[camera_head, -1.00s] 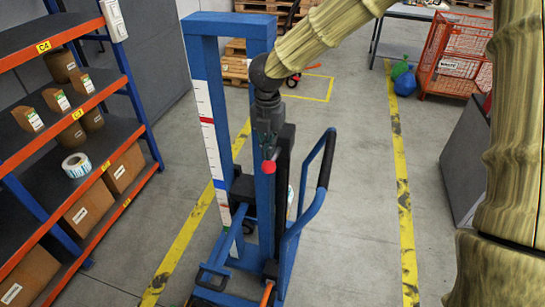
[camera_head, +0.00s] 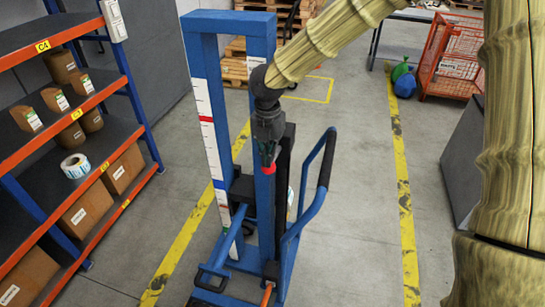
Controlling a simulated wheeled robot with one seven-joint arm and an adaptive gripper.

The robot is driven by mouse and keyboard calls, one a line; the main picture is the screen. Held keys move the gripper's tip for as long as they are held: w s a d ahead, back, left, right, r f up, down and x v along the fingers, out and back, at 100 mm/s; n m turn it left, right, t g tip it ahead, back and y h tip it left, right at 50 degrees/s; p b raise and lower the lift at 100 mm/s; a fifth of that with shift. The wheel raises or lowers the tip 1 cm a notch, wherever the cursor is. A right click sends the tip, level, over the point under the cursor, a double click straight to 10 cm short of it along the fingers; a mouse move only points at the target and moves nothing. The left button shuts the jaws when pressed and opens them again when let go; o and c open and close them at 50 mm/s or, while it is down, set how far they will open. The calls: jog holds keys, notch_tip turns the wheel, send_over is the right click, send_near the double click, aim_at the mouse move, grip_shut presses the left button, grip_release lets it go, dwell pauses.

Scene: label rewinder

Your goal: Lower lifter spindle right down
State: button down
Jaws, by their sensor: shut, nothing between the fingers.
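The blue lifter (camera_head: 228,20) stands upright on the floor, with a white scale strip (camera_head: 211,140) on its left post bearing red and blue marks. The black spindle carriage (camera_head: 243,188) sits low between the posts, partly hidden behind the front post and my arm. A red knob (camera_head: 269,170) shows at the front post. My gripper (camera_head: 268,158) points down right at the red knob, in front of the post. Its fingers look closed, with nothing seen held between them. The exact contact with the knob is too small to tell.
A shelf rack (camera_head: 110,150) with boxes and a label roll (camera_head: 75,166) stands at left. The lifter's curved blue handle (camera_head: 312,206) juts out to the right. A red mesh cage (camera_head: 455,62) stands at the back right. The floor (camera_head: 350,225) right of the lifter is clear.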

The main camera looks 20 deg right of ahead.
jog(key=shift+f+b, duration=1.05)
jog(key=shift+f, duration=1.4)
jog(key=shift+r, duration=0.1)
dwell(3.3)
notch_tip(320, 180, up, 9)
jog(key=p, duration=0.7)
jog(key=shift+p, duration=0.4)
